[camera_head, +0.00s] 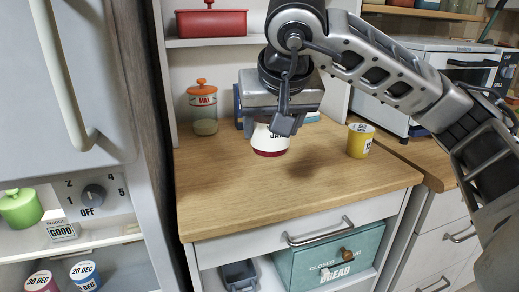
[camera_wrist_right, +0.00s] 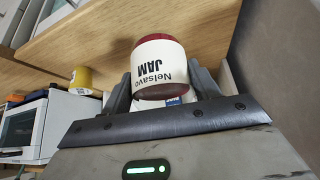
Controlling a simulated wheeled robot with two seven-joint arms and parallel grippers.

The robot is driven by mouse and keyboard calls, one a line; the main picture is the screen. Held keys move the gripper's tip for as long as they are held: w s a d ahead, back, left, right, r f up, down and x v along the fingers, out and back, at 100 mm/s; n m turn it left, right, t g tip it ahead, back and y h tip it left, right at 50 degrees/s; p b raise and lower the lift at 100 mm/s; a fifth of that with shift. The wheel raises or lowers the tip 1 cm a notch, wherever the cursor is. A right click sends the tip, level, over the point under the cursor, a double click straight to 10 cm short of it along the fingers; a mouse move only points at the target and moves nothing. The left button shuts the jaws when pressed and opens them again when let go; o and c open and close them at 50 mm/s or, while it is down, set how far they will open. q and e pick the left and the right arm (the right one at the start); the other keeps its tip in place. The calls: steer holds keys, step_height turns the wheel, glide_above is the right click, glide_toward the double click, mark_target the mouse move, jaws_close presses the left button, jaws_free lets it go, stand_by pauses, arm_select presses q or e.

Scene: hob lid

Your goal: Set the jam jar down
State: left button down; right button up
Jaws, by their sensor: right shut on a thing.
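My right gripper (camera_head: 285,112) is shut on the jam jar (camera_head: 270,148), which has a pale label and a red band at its lower end. The jar is over the back middle of the wooden worktop (camera_head: 235,190). A dark shadow lies on the wood to the right of the jar, apart from it, so the jar looks raised. In the right wrist view the jar (camera_wrist_right: 158,65) sits between the two fingers of the gripper (camera_wrist_right: 162,92), its label upside down in the picture. The gripper hides the jar's upper part in the head view. My left gripper is out of view.
A red pot (camera_head: 211,23) sits on the shelf above. The worktop's front is clear. A green bread bin (camera_head: 325,262) is below.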

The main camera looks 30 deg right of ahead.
steer(key=w+d+f, duration=0.2)
steer(key=w+f, duration=0.2)
steer(key=w+d+f, duration=0.2)
steer(key=w+f, duration=0.2)
steer(key=w+d+f+p, duration=0.1)
steer(key=w+d+f, duration=0.2)
steer(key=w+f, duration=0.1)
steer(key=shift+f, duration=0.35)
steer(key=shift+a+f, duration=0.1)
steer(key=shift+f, duration=0.05)
steer(key=o, duration=1.2)
